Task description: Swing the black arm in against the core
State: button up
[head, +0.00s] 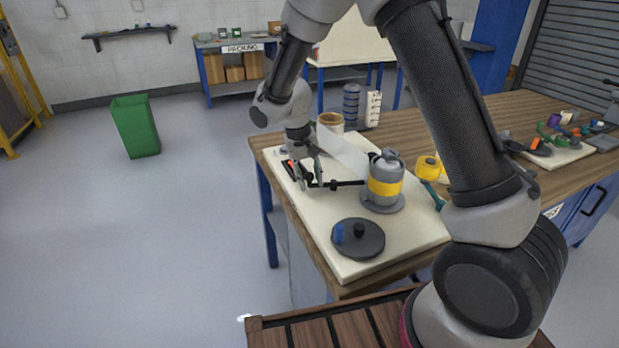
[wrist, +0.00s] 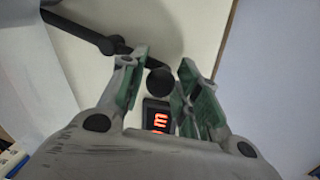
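The black arm (head: 345,183) is a thin bar lying across the pale board, its right end close to the core (head: 385,190), a grey cylinder with a yellow band. I cannot tell whether they touch. In the wrist view the black arm (wrist: 78,31) runs to the upper left, and a round black knob (wrist: 160,82) sits between my fingers. My gripper (head: 308,183) is low over the arm's left end. Its fingers, also in the wrist view (wrist: 160,85), stand either side of the knob with small gaps showing. The core is out of the wrist view.
A white film strip (head: 345,152) stretches from a tan roll (head: 330,122) towards the core. A red-digit display (wrist: 157,118) sits by the knob. A dark disc (head: 365,242) with a blue peg lies at the board's near end. A yellow tape piece (head: 428,168) stands right of the core.

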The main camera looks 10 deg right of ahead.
jog(key=shift+o, duration=0.6)
notch_tip(320, 180, up, 12)
jog(key=a, duration=0.2)
jog(key=shift+a, duration=0.15)
jog(key=shift+f, duration=0.1)
jog(key=s+d+r+t, duration=0.1)
jog(key=s+d+r, duration=0.3)
jog(key=s+d, duration=0.3)
jog(key=s+d+r+t+y, duration=0.1)
jog(key=s+d+r, duration=0.3)
jog(key=s+d, duration=0.4)
jog(key=s+d+r+t+y, duration=0.1)
jog(key=s+d+r, duration=0.3)
jog(key=s, duration=0.9)
jog(key=d+t, duration=0.1)
jog(key=d, duration=0.2)
jog(key=shift+s+d+r, duration=0.2)
jog(key=shift+s+r, duration=0.05)
jog(key=shift+s, duration=0.1)
